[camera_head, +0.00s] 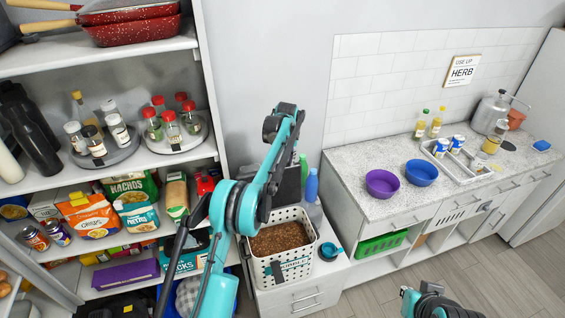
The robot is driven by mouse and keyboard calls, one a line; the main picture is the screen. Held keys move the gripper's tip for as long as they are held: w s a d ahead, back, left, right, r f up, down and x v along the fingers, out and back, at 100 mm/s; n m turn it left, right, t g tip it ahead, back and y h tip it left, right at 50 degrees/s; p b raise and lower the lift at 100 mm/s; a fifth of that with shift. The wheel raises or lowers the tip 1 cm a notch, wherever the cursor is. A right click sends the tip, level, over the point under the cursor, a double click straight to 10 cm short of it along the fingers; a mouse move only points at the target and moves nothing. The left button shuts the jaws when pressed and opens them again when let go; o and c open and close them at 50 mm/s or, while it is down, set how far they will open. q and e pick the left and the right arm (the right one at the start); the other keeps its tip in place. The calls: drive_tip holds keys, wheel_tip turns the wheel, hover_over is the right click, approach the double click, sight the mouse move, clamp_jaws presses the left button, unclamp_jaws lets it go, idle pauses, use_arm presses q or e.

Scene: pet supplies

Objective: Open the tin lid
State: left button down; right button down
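A white perforated bin (278,273) labelled KIBBLE, full of brown kibble, stands uncovered on the low white cabinet. A dark panel (290,185) stands upright behind it, partly hidden by my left arm; I cannot tell whether it is a lid joined to the bin. Two small tins (33,238) (57,232) stand on the left shelf; their tops are too small to read. My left arm rises in front of the bin's left side, its far end above and behind the bin. I cannot make out its fingers. Part of my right arm shows at the bottom right, without its gripper.
A teal scoop or cup (329,251) sits right of the bin, and a blue bottle (312,185) stands behind it. The shelf unit (210,95) at left is crowded. The counter (365,205) holds purple and blue bowls (382,183) (421,173); its front left is clear.

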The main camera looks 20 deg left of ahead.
use_arm(q)
drive_tip(key=shift+f, duration=0.1)
drive_tip(key=c, duration=0.8)
unclamp_jaws()
drive_tip(key=shift+o, duration=0.8)
drive_tip(key=shift+w+a+f, duration=0.1)
drive_tip(key=shift+w, duration=0.05)
drive_tip(key=shift+r, duration=0.35)
wheel_tip(320, 180, up, 11)
drive_tip(key=s+d, duration=0.1)
drive_tip(key=shift+s, duration=0.4)
drive_tip(key=shift+d+r, duration=0.1)
